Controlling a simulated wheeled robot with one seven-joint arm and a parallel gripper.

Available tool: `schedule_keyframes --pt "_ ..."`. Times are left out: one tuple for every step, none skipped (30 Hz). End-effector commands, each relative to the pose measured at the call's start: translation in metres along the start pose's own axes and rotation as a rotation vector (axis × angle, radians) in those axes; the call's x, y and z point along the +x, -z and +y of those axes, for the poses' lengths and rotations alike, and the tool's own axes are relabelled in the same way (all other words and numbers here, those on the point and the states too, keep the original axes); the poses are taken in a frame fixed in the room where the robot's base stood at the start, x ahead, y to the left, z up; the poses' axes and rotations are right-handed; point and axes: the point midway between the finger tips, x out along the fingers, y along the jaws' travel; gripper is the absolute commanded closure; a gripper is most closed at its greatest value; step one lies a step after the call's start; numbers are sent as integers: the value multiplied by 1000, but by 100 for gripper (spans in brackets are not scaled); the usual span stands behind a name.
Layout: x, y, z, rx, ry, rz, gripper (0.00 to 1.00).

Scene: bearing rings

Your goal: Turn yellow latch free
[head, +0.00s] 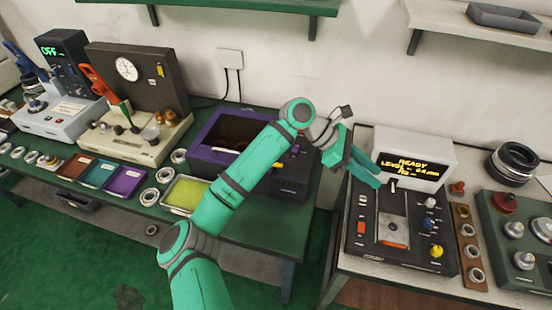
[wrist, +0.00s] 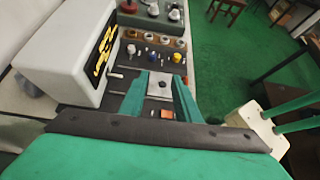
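A yellow knob (head: 437,251) stands at the front right of the black control panel (head: 385,262); it also shows in the wrist view (wrist: 177,57). A small yellow part (head: 277,165) shows by the purple-framed box, partly behind my arm. Another yellow piece (head: 160,70) is on the dark gauge panel. I cannot tell which of these is the yellow latch. My gripper (head: 357,172) is in the air left of the display box, above the black panel. Its two green fingers are apart with nothing between them, as the wrist view shows (wrist: 160,77).
A white display box (head: 412,158) reading READY stands behind the panel. The purple-framed box (head: 205,142) and a yellow-green tray (head: 184,194) are on the left bench. A green panel with knobs (head: 510,240) is at right. A gap separates the benches.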

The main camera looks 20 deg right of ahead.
Motion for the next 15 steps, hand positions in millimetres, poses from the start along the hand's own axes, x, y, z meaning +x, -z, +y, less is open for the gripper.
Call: schedule_keyframes --pt "-15 14 8 15 -13 94 70" --pt "-23 23 11 23 -16 148 70" --pt "-35 34 16 33 -22 217 70" --pt "-45 42 20 39 -26 271 70" --pt "-56 50 23 45 -29 323 70" --pt "-72 61 27 50 -34 395 70" --pt "-84 68 29 53 -37 447 70" --pt "-97 75 32 54 -41 500 70" --pt "-116 83 35 55 -44 568 70" --pt "-129 89 36 55 -46 616 70" --pt "-142 94 38 54 -48 663 70" --pt "-159 100 39 51 -51 721 70" --pt "-172 104 40 49 -51 761 70" --pt "-184 106 40 46 -54 798 70" --pt "-198 110 40 41 -54 842 70"
